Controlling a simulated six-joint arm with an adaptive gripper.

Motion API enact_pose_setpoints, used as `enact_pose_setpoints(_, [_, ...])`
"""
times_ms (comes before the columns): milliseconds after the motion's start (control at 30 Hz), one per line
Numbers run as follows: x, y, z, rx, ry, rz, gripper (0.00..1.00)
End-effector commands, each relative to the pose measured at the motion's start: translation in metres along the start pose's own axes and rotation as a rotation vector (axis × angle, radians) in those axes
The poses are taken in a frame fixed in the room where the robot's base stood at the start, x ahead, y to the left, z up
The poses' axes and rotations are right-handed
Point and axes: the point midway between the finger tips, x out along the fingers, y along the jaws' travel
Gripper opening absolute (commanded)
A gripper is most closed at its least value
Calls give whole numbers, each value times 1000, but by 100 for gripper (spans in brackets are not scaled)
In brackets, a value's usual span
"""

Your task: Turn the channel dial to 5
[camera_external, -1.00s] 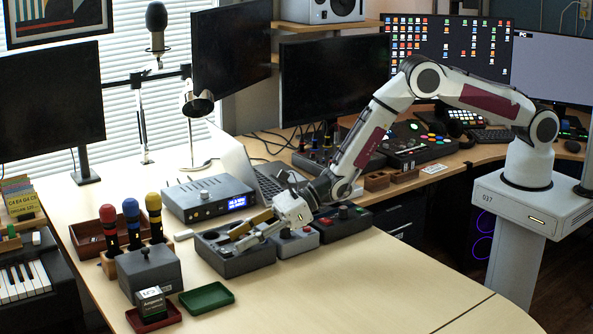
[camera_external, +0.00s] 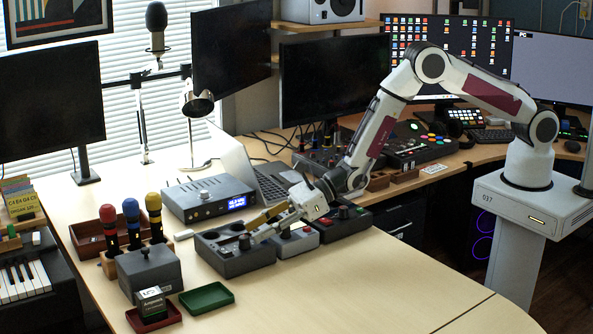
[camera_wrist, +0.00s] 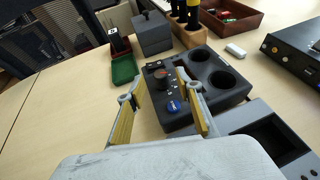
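The channel dial (camera_wrist: 162,79) is a dark round knob with a red mark, on top of a dark grey box (camera_wrist: 180,123). A round blue button (camera_wrist: 172,106) sits nearer the wrist camera. White ticks lie around the dial; I cannot read their numbers. In the external view the box (camera_external: 232,264) stands on the desk, and the dial is hard to make out behind my fingers. My gripper (camera_wrist: 165,92) is open and empty, its yellow-padded fingers on either side of the dial in the picture. In the external view my gripper (camera_external: 252,229) is over the box; contact cannot be told.
The box has two round wells (camera_wrist: 222,80). A grey unit (camera_external: 296,240) and a dark unit (camera_external: 343,224) stand to its right. Green (camera_external: 206,298) and red trays (camera_external: 155,320), a grey box (camera_external: 150,272) and microphones (camera_external: 132,223) stand left. The front desk (camera_external: 350,285) is clear.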

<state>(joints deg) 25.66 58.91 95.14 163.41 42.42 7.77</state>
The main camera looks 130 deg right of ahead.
Motion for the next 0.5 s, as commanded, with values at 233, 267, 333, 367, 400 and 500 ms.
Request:
enact_pose_setpoints(233, [-23, 0, 1, 0, 0, 0, 35])
enact_pose_setpoints(267, [-26, 0, 1, -1, 0, 0, 35])
enact_pose_setpoints(333, [-33, 0, 1, -1, -1, 0, 35])
enact_pose_setpoints(367, [-36, 0, 1, -1, -1, 0, 35])
enact_pose_setpoints(400, [-40, 0, 1, -1, -1, 0, 35])
enact_pose_setpoints(500, [-49, 0, 1, 0, -2, 0, 35])
